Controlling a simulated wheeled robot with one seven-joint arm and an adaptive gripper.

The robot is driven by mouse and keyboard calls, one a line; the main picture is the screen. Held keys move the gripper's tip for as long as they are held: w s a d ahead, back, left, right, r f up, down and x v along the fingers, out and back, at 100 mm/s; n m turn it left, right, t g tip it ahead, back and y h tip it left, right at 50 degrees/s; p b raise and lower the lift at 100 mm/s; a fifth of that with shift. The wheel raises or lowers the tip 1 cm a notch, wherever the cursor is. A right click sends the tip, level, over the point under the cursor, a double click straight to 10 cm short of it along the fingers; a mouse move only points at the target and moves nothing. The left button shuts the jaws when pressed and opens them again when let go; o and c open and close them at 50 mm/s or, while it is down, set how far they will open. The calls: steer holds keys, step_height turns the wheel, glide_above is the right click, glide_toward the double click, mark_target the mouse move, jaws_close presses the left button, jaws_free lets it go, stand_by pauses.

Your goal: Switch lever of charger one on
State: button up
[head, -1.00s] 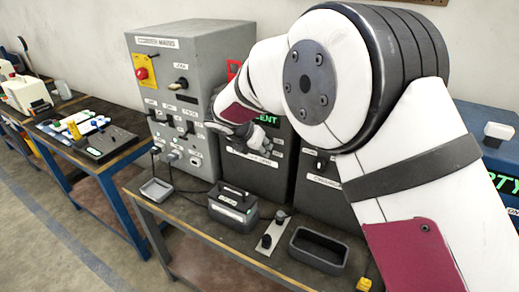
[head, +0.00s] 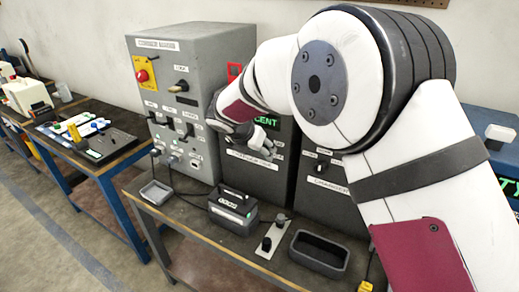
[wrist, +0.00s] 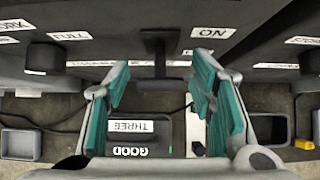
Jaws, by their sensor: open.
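Charger one (head: 246,172) is a dark box on the bench with a green display, partly hidden by my arm. In the wrist view a dark T-shaped lever (wrist: 159,45) stands out from its face, beside a white ON label (wrist: 213,32). A FULL label (wrist: 69,35) and a dark knob (wrist: 48,58) lie to the left. My gripper (wrist: 160,75) is open, with teal finger pads on either side of the lever's crossbar in the picture. No contact is visible. In the head view my gripper (head: 250,138) is in front of charger one's upper face, and the lever is hidden.
A grey cabinet (head: 205,60) with switches stands left of charger one, and another dark charger (head: 318,185) stands right. A battery pack (head: 233,208), a small tray (head: 156,192) and an empty dark holder (head: 319,252) sit on the bench in front.

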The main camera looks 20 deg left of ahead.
steer(key=v, duration=1.2)
steer(key=s+d+r+m+g, duration=0.1)
steer(key=d+r+m, duration=0.35)
steer(key=d, duration=0.55)
steer(key=s+d+r+m+h, duration=0.1)
steer(key=d+r+m, duration=0.2)
steer(key=d+m, duration=0.5)
steer(key=s+d+r+m+g, duration=0.1)
steer(key=s+d+r+m, duration=0.15)
steer(key=d, duration=0.95)
steer(key=s+d+f+m+y, duration=0.1)
steer(key=s+d+f+m, duration=0.1)
steer(key=s+d+m, duration=1.5)
steer(key=s+m, duration=0.3)
steer(key=shift+y, duration=0.3)
